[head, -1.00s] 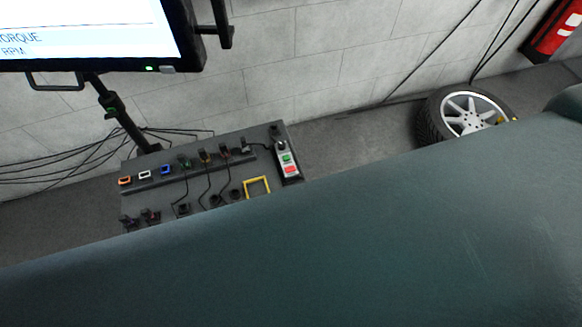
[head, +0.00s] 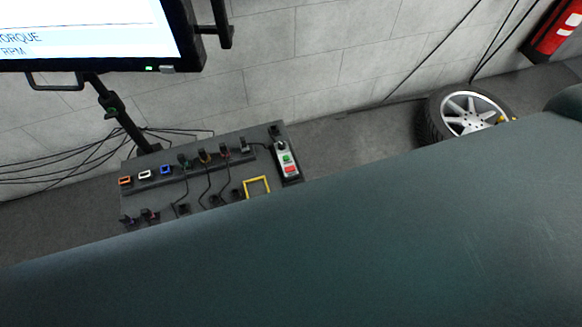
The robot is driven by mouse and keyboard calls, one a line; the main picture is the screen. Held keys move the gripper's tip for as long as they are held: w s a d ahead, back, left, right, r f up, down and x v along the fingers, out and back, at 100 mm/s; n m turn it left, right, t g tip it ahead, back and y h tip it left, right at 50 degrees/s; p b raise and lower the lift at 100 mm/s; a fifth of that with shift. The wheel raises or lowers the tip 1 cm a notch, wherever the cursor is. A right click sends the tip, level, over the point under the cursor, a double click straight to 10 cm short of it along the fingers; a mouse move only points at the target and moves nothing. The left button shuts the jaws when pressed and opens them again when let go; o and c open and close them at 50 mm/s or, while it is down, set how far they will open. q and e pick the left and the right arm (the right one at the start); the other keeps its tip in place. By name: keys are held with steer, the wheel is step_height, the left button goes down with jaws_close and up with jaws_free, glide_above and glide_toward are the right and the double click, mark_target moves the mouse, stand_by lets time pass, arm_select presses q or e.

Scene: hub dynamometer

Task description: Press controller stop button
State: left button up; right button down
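The controller (head: 287,158) is a small grey box with a black knob at its top, a green button (head: 286,159) and a red button (head: 290,169) below it. It lies at the right end of a dark panel (head: 205,170) that carries plugs and cables. Which button is the stop is not legible; one is red. Neither of my grippers shows in the head view.
A large dark teal surface (head: 330,240) fills the lower picture and hides the panel's near edge. A monitor (head: 90,30) on a black stand is at upper left. A wheel (head: 465,115) lies at right. A red item (head: 552,30) is at the upper right corner. Grey floor shows between panel and wheel.

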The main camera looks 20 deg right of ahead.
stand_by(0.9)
